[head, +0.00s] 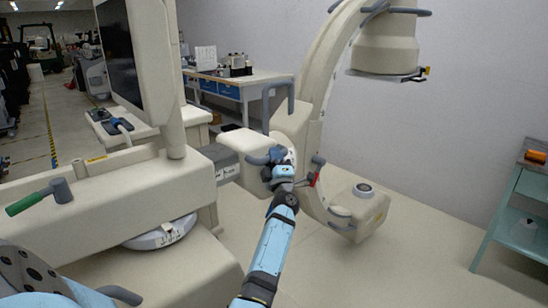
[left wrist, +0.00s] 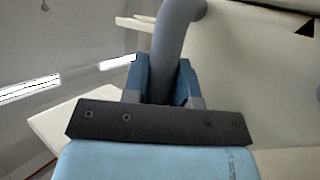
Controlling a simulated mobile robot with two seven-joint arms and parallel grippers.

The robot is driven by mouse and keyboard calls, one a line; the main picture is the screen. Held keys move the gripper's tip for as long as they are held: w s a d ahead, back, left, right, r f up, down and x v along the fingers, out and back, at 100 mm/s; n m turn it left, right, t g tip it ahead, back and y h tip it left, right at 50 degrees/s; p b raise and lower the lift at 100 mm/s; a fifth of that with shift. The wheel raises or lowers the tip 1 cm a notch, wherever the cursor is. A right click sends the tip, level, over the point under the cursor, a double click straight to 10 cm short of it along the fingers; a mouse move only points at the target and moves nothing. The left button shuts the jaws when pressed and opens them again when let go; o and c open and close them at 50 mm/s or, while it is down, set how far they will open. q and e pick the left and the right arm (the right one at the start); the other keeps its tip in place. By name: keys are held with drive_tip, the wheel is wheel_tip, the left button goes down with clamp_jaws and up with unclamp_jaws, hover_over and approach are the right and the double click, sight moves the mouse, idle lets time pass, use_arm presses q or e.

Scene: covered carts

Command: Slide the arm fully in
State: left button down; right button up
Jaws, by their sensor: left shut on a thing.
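A large cream C-shaped arm (head: 310,105) stands right of the wheeled cart body (head: 110,200). It joins the cart through a horizontal cream block (head: 246,141), with a grey sliding section (head: 220,156) showing between block and cart. My left gripper (head: 268,158) is at the near side of the C-arm's mount. In the left wrist view its blue fingers (left wrist: 160,78) are shut around a curved grey handle (left wrist: 176,40). The handle is mostly hidden by the gripper in the head view. My right gripper is not in view.
A round detector head (head: 399,45) tops the C-arm; a lower box (head: 361,210) hangs near the floor. A green-handled lever (head: 40,197) sits on the cart. A teal shelf (head: 515,215) stands at right, a workbench (head: 240,85) behind. Floor between C-arm and shelf is clear.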

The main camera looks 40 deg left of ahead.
sight(248, 166)
use_arm(q)
drive_tip(key=s, duration=0.1)
drive_tip(key=s+p, duration=0.1)
drive_tip(key=shift+s+a+f, duration=0.1)
drive_tip(key=shift+s+f, duration=0.15)
drive_tip(key=shift+s, duration=0.1)
drive_tip(key=s+p, duration=0.1)
drive_tip(key=s, duration=0.1)
drive_tip(key=s+p, duration=0.1)
drive_tip(key=s, duration=0.2)
drive_tip(key=s+a+r+p, duration=0.1)
drive_tip(key=s, duration=0.1)
drive_tip(key=shift+s, duration=0.25)
drive_tip(key=shift+w, duration=0.1)
drive_tip(key=c, duration=1.2)
unclamp_jaws()
drive_tip(key=shift+c, duration=0.2)
drive_tip(key=o, duration=0.3)
drive_tip(key=shift+w+f, duration=0.1)
drive_tip(key=shift+w, duration=0.1)
drive_tip(key=shift+d+f, duration=0.1)
drive_tip(key=shift+w, duration=0.1)
